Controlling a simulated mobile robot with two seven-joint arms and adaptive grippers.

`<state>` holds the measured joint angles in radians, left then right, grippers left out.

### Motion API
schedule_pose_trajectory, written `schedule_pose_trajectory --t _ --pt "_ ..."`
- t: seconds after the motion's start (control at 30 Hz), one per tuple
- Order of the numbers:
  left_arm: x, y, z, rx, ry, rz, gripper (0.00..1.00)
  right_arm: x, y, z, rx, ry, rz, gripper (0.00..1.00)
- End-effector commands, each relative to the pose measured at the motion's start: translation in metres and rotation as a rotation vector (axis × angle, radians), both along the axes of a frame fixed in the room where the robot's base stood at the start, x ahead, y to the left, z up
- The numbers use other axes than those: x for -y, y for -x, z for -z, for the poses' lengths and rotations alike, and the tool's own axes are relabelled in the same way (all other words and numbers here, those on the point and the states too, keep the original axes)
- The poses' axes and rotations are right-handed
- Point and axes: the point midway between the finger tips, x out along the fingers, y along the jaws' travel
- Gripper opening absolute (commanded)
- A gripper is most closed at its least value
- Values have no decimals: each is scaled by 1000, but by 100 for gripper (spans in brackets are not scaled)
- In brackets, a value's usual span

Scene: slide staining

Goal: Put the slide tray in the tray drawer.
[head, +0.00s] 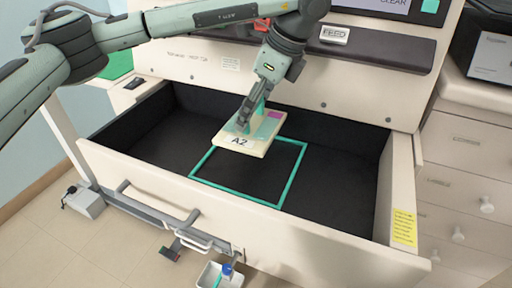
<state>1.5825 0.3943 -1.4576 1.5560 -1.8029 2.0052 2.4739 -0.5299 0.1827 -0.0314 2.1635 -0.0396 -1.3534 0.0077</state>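The slide tray (258,145) is a cream block labelled "A2", with a pink patch and a teal upright handle on top. It is over the open tray drawer (340,195), which has a dark floor and cream walls. A teal square outline (292,180) marks the drawer floor. The tray overlaps the outline's back left part; I cannot tell whether it touches the floor. My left gripper (244,120) comes down from above and is shut on the tray's handle. The fingers partly hide the handle. My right gripper is out of view.
The cream machine front with a dark bar and a "FEED" label (334,35) rises behind the drawer. The drawer's front wall (240,215) has a handle outside. A cabinet (465,170) stands at the right. Floor inside the drawer is clear around the tray.

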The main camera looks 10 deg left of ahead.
Motion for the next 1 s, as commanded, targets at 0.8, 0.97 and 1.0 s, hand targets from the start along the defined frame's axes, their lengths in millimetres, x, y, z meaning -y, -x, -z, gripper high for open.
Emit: schedule_pose_trajectory --t 0.8,0.97,1.0 --pt "0 0 92 0 0 -1 35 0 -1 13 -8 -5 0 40" --pt "0 0 92 -1 0 0 88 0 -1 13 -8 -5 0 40" --pt "0 0 92 -1 0 0 92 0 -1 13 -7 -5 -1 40"
